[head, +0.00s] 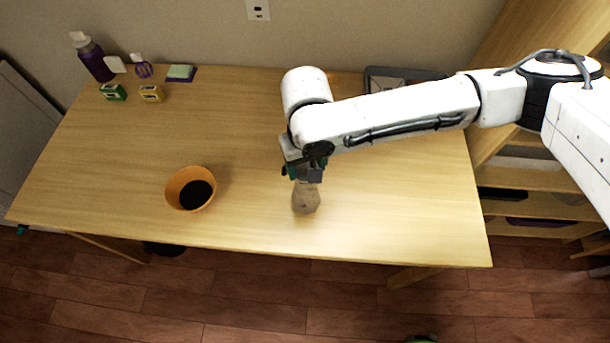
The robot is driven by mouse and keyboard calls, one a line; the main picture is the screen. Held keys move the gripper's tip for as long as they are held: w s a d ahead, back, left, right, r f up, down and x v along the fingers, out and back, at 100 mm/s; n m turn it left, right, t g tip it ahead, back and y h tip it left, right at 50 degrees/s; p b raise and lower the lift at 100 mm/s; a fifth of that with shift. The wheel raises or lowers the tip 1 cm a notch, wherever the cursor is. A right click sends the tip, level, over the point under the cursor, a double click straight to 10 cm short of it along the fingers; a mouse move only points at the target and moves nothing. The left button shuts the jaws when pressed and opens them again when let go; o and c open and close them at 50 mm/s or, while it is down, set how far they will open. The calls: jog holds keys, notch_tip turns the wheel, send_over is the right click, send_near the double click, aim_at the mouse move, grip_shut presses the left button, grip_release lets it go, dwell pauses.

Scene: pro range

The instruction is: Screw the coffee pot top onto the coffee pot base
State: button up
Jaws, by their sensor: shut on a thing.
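A small greyish-beige metal-looking pot piece (306,199) stands on the table under my gripper, near the front edge. It looks like the coffee pot base, perhaps with the top on it. My gripper (308,178) points down right above it and is shut at its upper end. The fingers and the wrist hide the upper part, so I cannot tell whether the coffee pot top is between the fingers or how it sits on the base.
An orange bowl (176,188) with dark contents stands to the left. Bottles (92,58), small boxes (151,93) and a sponge (181,72) sit at the back left. A grey tray (376,72) lies behind my arm. The wooden table (400,205) is clear around the pot.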

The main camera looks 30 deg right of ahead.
jog(key=c, duration=0.4)
jog(key=shift+r+m+p, duration=0.1)
jog(key=shift+m+p, duration=0.3)
jog(key=shift+p, duration=0.15)
jog(key=shift+m+p, duration=1.45)
jog(key=shift+m, duration=0.25)
jog(key=shift+f+m+p, duration=0.2)
jog(key=shift+m+p, duration=0.1)
jog(key=shift+m, duration=0.6)
